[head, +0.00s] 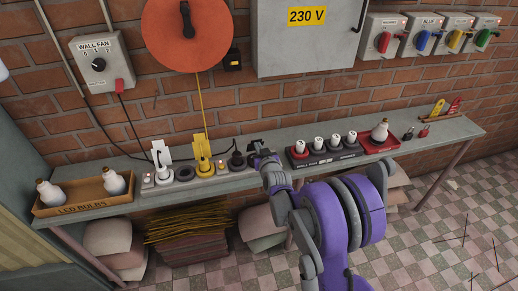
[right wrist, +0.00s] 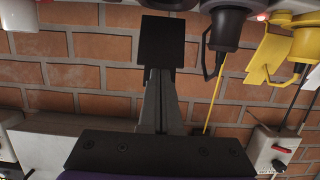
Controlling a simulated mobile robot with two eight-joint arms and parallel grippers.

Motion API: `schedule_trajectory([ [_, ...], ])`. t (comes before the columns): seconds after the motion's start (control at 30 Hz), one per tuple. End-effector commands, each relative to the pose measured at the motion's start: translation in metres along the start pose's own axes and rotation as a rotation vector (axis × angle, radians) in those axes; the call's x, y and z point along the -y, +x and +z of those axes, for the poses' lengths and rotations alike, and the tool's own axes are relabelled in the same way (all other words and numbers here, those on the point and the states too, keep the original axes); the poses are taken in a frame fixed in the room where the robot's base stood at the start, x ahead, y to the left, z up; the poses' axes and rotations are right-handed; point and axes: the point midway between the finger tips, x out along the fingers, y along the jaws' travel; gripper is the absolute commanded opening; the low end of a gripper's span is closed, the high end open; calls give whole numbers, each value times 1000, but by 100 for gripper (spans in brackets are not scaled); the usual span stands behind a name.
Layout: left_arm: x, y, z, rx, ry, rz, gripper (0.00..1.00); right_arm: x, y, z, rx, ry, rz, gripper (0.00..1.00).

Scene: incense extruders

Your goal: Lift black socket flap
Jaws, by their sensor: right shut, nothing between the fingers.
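The black socket flap (right wrist: 160,42) shows as a dark square at the fingertips in the right wrist view. In the head view it is a dark shape (head: 255,146) at the right end of the socket strip (head: 211,180), partly merged with my gripper. My right gripper (head: 262,156) is shut with nothing between its fingers; its fingertips (right wrist: 164,72) overlap the flap in the right wrist view. I cannot tell whether they touch it. A black plug (head: 237,160) stands beside the flap, also in the right wrist view (right wrist: 226,28). My left gripper is not in view.
A yellow plug (head: 204,162) with an upright yellow flap (head: 199,144) and a white flap (head: 160,148) stand further left. A black rack (head: 322,155) of white-topped plugs is close right. Cords run up the brick wall behind. An LED bulb tray (head: 84,203) sits far left.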

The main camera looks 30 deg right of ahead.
Motion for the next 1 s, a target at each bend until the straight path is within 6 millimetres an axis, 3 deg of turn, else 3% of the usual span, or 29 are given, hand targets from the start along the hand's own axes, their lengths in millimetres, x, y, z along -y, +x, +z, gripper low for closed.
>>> schedule_trajectory([
  [0.5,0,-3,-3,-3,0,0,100,0,22,-13,0,0,0,0],
  [1.0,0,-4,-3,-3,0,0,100,0,27,-15,0,0,0,0],
])
